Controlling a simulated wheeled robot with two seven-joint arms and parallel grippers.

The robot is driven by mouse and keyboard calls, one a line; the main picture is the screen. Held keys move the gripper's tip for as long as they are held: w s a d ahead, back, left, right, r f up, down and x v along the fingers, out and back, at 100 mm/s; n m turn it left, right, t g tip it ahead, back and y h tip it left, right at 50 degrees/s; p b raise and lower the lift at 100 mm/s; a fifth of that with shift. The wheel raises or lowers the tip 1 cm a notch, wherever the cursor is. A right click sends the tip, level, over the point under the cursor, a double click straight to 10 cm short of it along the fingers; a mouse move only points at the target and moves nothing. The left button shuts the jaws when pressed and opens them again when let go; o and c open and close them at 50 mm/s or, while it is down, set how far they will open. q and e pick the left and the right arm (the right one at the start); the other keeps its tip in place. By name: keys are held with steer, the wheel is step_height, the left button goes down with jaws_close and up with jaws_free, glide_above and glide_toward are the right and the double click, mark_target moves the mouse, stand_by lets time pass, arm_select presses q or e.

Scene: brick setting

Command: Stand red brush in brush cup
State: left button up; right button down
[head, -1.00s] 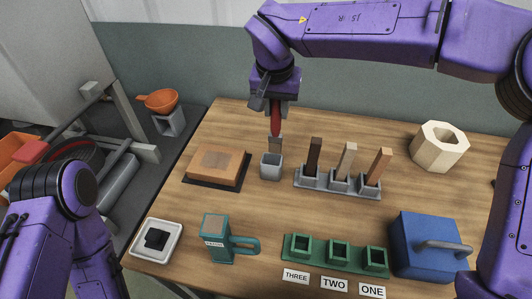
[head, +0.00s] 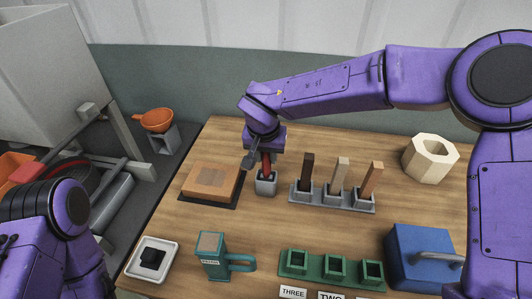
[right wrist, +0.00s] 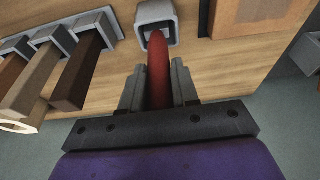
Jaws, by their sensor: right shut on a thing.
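The red brush (head: 266,164) is upright, with its lower end inside the grey brush cup (head: 266,186). My right gripper (head: 265,156) is directly above the cup and shut on the red handle. In the right wrist view the red brush (right wrist: 158,72) lies between the two fingers (right wrist: 158,90) and reaches into the opening of the cup (right wrist: 156,18). The brush's bristle end is hidden inside the cup. My left arm shows at the left, but its gripper is out of the frame.
A brick on a dark mat (head: 211,183) lies just left of the cup. A grey rack (head: 333,196) with three upright sticks stands to its right. A teal mug (head: 212,258), green holder (head: 331,268) and blue box (head: 423,256) are nearer the front.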

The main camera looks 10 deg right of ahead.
steer(key=c, duration=1.2)
jaws_free()
steer(key=shift+f, duration=0.1)
steer(key=o, duration=0.4)
steer(key=shift+w, duration=0.1)
steer(key=shift+c, duration=0.2)
steer(key=shift+w+f, duration=0.1)
steer(key=shift+w, duration=0.05)
steer(key=v, duration=1.2)
steer(key=shift+r+b, duration=0.3)
steer(key=shift+r, duration=0.05)
